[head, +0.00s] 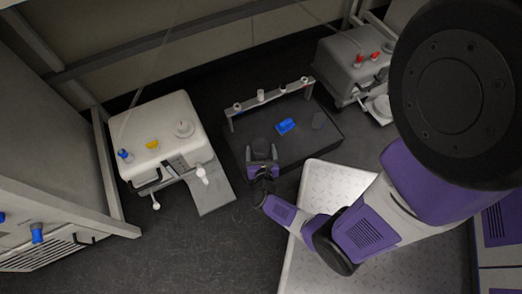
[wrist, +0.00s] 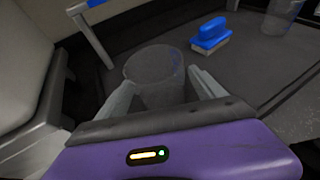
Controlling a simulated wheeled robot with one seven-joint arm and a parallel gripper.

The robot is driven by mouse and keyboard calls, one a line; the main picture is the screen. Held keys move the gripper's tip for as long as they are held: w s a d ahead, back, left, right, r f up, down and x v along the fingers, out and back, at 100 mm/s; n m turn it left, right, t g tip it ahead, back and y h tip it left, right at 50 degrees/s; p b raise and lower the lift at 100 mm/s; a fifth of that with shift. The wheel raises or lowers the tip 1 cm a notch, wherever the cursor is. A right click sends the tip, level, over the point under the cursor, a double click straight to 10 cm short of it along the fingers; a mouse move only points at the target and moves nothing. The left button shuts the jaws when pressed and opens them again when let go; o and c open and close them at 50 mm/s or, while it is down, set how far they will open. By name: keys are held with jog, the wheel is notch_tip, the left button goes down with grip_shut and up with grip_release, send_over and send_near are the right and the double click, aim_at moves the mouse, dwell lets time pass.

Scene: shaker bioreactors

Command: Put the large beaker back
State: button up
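A large clear beaker (wrist: 156,75) stands upright between the two fingers of my gripper (wrist: 162,80) in the wrist view. One finger is on each side of it, close to its wall. I cannot tell whether they press on it or leave a small gap. In the head view my gripper (head: 262,158) is at the front left part of the dark tray-like platform (head: 295,147), with the beaker (head: 261,145) faint at its fingers. Whether the beaker's base rests on the platform is not clear.
A smaller clear beaker (head: 318,120) and a blue-handled brush-like block (head: 286,126) sit on the platform to the right. A rail with several small holders (head: 261,97) runs along its back. A white bioreactor unit (head: 160,130) stands left, a grey one (head: 350,62) back right.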

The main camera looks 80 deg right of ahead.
jog(key=shift+r, duration=0.1)
jog(key=shift+r+p, duration=0.15)
jog(key=shift+p, duration=0.15)
jog(key=s+a+r+n+t+y+p, duration=0.1)
jog(key=a+r+n+t+p, duration=0.1)
jog(key=a+r+n, duration=0.55)
jog(key=s+a+r+n+t+p, duration=0.15)
jog(key=a+r, duration=0.25)
jog(key=a, duration=0.6)
jog(key=s+a+r+m+t+y, duration=0.2)
jog(key=a+r+m+y, duration=0.1)
jog(key=r+m, duration=0.7)
jog(key=s+a+r+m+t+y, duration=0.1)
jog(key=r+m+y, duration=0.4)
jog(key=r+m, duration=0.5)
jog(key=s+a+r+m+t+y, duration=0.2)
jog(key=a+r+m+t+y, duration=0.1)
jog(key=r+m, duration=0.7)
jog(key=shift+s+a+r+m+t+y, duration=0.3)
jog(key=shift+a+r+m+t+y, duration=0.15)
jog(key=shift+a+r, duration=0.5)
jog(key=shift+r, duration=0.1)
